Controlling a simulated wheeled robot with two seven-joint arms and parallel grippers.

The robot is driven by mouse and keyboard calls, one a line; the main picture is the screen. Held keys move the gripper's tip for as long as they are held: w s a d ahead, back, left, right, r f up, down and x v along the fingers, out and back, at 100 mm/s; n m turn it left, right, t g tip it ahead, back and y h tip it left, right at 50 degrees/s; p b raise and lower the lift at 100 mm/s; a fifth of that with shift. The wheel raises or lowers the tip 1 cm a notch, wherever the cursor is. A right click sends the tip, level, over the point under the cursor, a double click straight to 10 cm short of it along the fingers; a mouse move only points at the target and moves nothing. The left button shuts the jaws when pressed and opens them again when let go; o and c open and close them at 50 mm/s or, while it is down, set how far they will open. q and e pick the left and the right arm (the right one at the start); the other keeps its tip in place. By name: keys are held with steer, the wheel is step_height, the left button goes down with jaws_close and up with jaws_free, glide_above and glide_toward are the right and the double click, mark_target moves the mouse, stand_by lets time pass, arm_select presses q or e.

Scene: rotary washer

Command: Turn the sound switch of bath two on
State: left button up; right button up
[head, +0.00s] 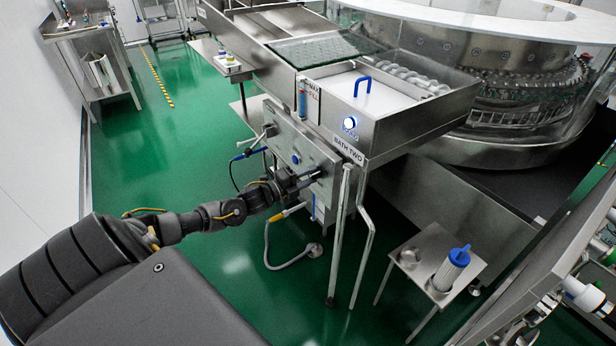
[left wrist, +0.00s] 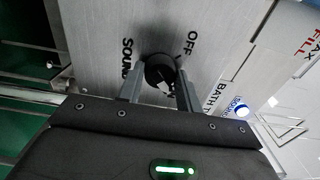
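The sound switch (left wrist: 160,68) is a black round knob on a brushed steel panel. In the left wrist view, a SOUND label stands to its left and an OFF label above right; a label below it is partly covered. My left gripper (left wrist: 160,84) has one finger on each side of the knob; whether they press on it I cannot tell. In the head view, my left gripper (head: 302,180) is at the front of the control panel (head: 318,158) and hides the switch. The BATH TWO housing (head: 392,128) bears a lit blue-white sound light (head: 349,123). My right gripper is not in view.
A blue handle (head: 362,86) stands on the bath's lid. A small table (head: 425,260) holds a blue-topped filter (head: 451,268). Green floor is clear at left.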

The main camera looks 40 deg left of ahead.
arm_select(q)
steer(key=o, duration=0.5)
steer(key=shift+c, duration=0.2)
steer(key=v, duration=1.1)
steer(key=shift+b, duration=0.3)
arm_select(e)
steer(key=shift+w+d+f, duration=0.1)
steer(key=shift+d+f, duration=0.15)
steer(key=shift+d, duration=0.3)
arm_select(q)
steer(key=shift+w, duration=0.1)
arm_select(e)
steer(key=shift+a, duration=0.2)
